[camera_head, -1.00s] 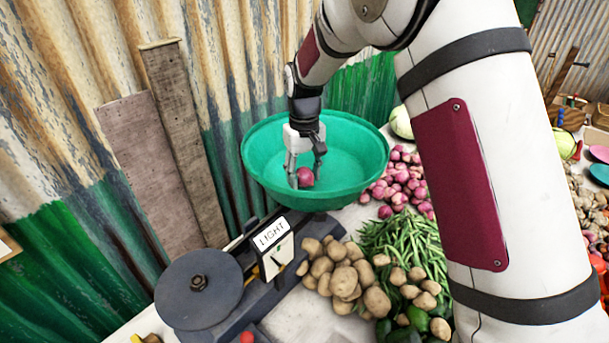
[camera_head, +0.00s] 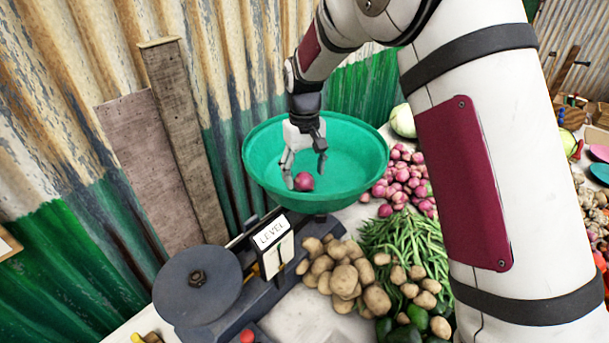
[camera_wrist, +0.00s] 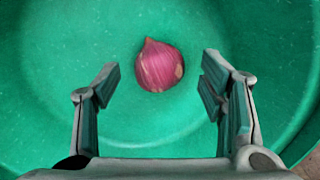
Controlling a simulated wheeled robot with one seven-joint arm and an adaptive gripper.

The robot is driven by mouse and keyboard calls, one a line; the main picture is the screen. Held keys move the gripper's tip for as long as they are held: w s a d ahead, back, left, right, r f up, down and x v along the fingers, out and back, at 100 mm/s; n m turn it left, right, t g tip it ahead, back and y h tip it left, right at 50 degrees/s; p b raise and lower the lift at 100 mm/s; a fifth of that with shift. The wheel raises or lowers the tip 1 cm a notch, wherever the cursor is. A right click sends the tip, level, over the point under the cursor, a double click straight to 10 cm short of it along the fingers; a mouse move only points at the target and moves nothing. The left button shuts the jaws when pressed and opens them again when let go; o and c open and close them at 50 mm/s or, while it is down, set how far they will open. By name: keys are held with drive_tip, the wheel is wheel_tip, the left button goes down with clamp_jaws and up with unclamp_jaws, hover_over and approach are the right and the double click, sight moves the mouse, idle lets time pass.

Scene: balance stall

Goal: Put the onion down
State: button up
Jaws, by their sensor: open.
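A red onion (camera_head: 303,182) lies in the green pan (camera_head: 262,150) of the balance. My gripper (camera_head: 305,174) is in the pan, open, with its fingers apart on either side of the onion. In the wrist view the onion (camera_wrist: 159,66) rests on the pan's floor, and the open fingers (camera_wrist: 160,88) do not touch it. The balance's sign (camera_head: 272,233) reads LEVEL.
A pile of red onions (camera_head: 404,180), green beans (camera_head: 405,240) and potatoes (camera_head: 345,270) lie right of the balance. A corrugated wall (camera_head: 60,120) stands behind.

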sight(305, 175)
wheel_tip(305, 175, up, 10)
drive_tip(key=b, duration=0.2)
drive_tip(key=s+d+r+m+t, duration=0.1)
drive_tip(key=s+d+r, duration=0.4)
drive_tip(key=r, duration=0.2)
drive_tip(key=s+d+m+t, duration=0.1)
drive_tip(key=s+d, duration=0.2)
drive_tip(key=s, duration=0.5)
drive_tip(key=s+d+m+t, duration=0.1)
drive_tip(key=s+d, duration=0.3)
drive_tip(key=s, duration=0.5)
drive_tip(key=s+d+m+t, duration=0.1)
drive_tip(key=s+d+t, duration=0.1)
drive_tip(key=s, duration=0.6)
drive_tip(key=shift+s+d+r+m, duration=0.3)
drive_tip(key=shift+s+d, duration=0.1)
drive_tip(key=shift+d, duration=0.35)
